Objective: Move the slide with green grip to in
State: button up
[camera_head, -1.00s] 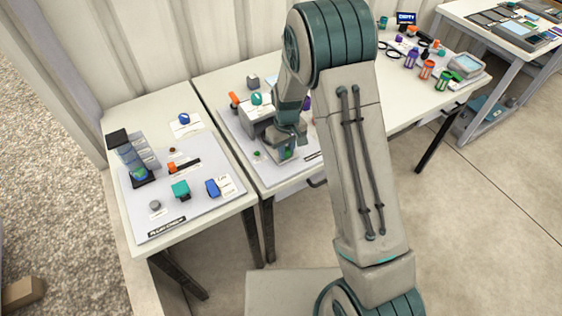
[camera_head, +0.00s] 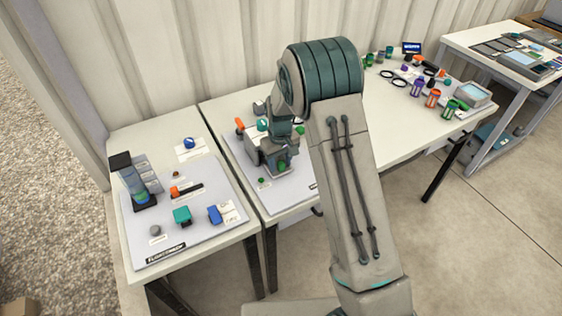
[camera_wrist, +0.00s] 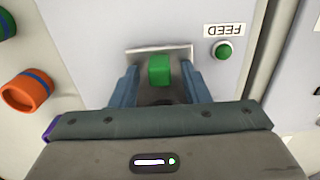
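The slide's green grip (camera_wrist: 159,69) shows in the wrist view, standing up in front of a pale metal plate (camera_wrist: 178,49). My gripper (camera_wrist: 159,80) is open, with one blue-grey finger on each side of the green grip. A gap shows between the grip and each finger. The lower part of the slide is dark and partly hidden by my gripper. In the head view, my gripper (camera_head: 281,164) is low over the middle station, and a bit of green shows beside it; my arm hides much of that station.
A green button (camera_wrist: 223,49) under a FEED label is right of the slide in the wrist view. An orange knob (camera_wrist: 26,91) is at the left. In the head view, the left table (camera_head: 130,275) holds a dark tower (camera_head: 133,182) and several small coloured parts.

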notch_tip(320, 180, up, 14)
jog(key=b, duration=0.1)
dwell(0.5)
jog(key=shift+f, duration=0.1)
jog(key=s+d+r+m+t, duration=0.1)
jog(key=s+d+r, duration=0.25)
jog(key=s, duration=0.25)
jog(key=s+d+r+m, duration=0.1)
jog(key=s+d+r, duration=0.25)
jog(key=s, duration=0.35)
jog(key=s+d+m+t, duration=0.2)
jog(key=s+d+m, duration=0.1)
jog(key=s, duration=1.3)
jog(key=shift+s+d, duration=0.2)
jog(key=shift+d, duration=0.2)
